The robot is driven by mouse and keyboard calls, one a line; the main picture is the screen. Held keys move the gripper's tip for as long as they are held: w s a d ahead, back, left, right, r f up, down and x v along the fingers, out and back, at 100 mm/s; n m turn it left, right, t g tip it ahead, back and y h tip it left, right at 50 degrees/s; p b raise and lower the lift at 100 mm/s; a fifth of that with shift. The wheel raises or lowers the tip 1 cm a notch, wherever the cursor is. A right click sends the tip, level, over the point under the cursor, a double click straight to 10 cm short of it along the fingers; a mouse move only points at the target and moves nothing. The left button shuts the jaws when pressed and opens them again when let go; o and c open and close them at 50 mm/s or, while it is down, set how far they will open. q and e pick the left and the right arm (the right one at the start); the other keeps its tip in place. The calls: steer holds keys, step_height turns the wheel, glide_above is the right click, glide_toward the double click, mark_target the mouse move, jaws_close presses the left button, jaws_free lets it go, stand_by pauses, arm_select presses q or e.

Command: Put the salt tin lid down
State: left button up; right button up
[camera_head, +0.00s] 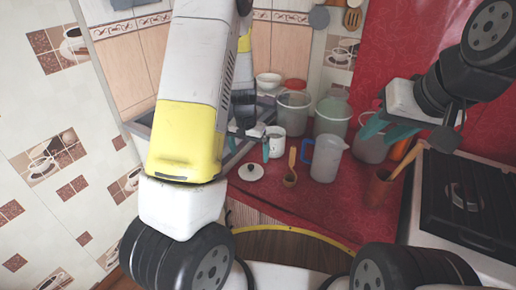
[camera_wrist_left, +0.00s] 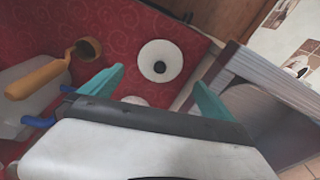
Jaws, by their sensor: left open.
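The salt tin lid (camera_head: 251,172), a white disc with a dark knob, lies knob up on the red cloth near the counter's left edge. It also shows in the left wrist view (camera_wrist_left: 160,64), just beyond the fingertips. My left gripper (camera_head: 249,148) is open and empty, its teal fingers apart and clear of the lid. A white tin (camera_head: 275,143) stands behind and right of the lid; only a sliver of white shows between the fingers in the wrist view. My right gripper (camera_head: 386,130) is open and empty, raised at the right.
A wooden ladle (camera_head: 291,170) lies right of the lid, beside a blue-handled jug (camera_head: 327,160). Clear containers (camera_head: 331,117) stand behind. A brown utensil pot (camera_head: 379,188) and a stove (camera_head: 470,200) are to the right. Bare red cloth (camera_head: 310,205) lies in front.

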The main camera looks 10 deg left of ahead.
arm_select(q)
steer(key=s+d+r+n+t+h, duration=0.1)
steer(key=s+r, duration=0.4)
steer(key=r, duration=0.6)
steer(key=s+d+r+t+h, duration=0.1)
steer(key=s+r, duration=0.5)
steer(key=r, duration=0.5)
steer(key=s+r+t, duration=0.2)
steer(key=s+r, duration=0.4)
steer(key=s, duration=0.6)
steer(key=shift+d+t, duration=0.2)
steer(key=shift+t, duration=0.2)
